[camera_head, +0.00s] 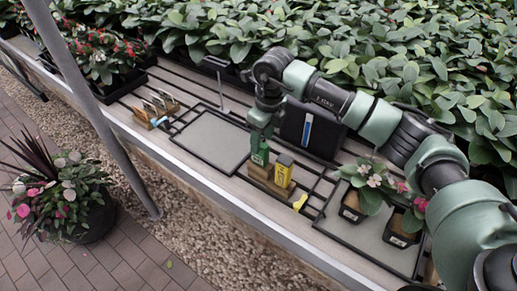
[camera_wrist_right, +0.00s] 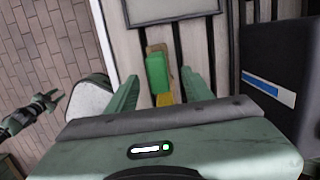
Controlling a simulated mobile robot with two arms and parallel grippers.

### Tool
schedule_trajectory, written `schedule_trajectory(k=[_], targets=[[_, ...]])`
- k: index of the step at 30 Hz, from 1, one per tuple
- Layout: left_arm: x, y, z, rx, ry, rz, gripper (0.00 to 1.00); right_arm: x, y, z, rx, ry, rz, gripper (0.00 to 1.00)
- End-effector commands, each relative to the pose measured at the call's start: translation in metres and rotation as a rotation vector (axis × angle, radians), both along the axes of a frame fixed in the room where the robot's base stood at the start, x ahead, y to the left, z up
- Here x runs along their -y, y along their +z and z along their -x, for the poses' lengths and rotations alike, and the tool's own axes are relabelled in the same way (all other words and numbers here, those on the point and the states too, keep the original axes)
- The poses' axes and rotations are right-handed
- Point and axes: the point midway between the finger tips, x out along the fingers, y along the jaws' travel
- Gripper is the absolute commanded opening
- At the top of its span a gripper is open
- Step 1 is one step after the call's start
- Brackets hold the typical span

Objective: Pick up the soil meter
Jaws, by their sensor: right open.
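A green handheld device (camera_head: 261,155) and a yellow one (camera_head: 283,170) stand side by side in a wooden holder (camera_head: 268,182) on the bench. I cannot tell by any label which is the soil meter. My right gripper (camera_head: 260,140) is open, pointing down over the green device. In the right wrist view, the green device (camera_wrist_right: 157,73) lies between the two spread fingers, with a gap on each side. Part of the yellow device (camera_wrist_right: 165,99) shows just below it, mostly hidden by the gripper body. My left arm's end (camera_wrist_right: 35,112) seems to show small at the wrist view's left.
A grey tray (camera_head: 211,141) lies left of the holder. A black box with a blue-white strip (camera_head: 308,130) stands close behind the gripper. Potted flowers (camera_head: 352,204) stand right. A small yellow item (camera_head: 300,202) lies in front. Dense plants fill the back.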

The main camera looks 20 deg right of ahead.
Motion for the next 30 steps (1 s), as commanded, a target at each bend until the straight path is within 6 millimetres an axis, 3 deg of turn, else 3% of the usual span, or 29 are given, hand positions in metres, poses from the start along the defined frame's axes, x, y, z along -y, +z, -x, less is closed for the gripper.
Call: schedule_trajectory(k=[3,7,13,21,23,27,30], targets=[[-0.001,0.005,0.020,-0.027,-0.001,-0.001,0.36,-0.002,-0.012,-0.001,-0.002,0.000,-0.001,0.51],[-0.001,0.013,0.032,-0.045,-0.001,-0.003,0.36,-0.005,-0.029,-0.003,-0.003,0.000,-0.001,0.51],[-0.001,0.019,0.028,-0.039,-0.002,-0.003,0.36,-0.008,-0.056,-0.006,0.000,0.001,-0.002,0.51],[0.000,0.020,0.010,-0.012,-0.001,0.000,0.36,-0.008,-0.061,-0.007,0.002,0.001,-0.001,0.51],[0.000,0.020,0.010,-0.012,-0.001,0.000,0.36,-0.007,-0.061,-0.007,0.002,0.001,-0.001,0.37],[0.000,0.020,0.011,-0.013,-0.001,0.000,0.36,-0.008,-0.061,-0.007,0.002,0.001,-0.001,0.00],[0.000,0.020,0.013,-0.016,-0.001,-0.001,0.36,-0.008,-0.060,-0.007,0.002,0.001,-0.002,0.00]])
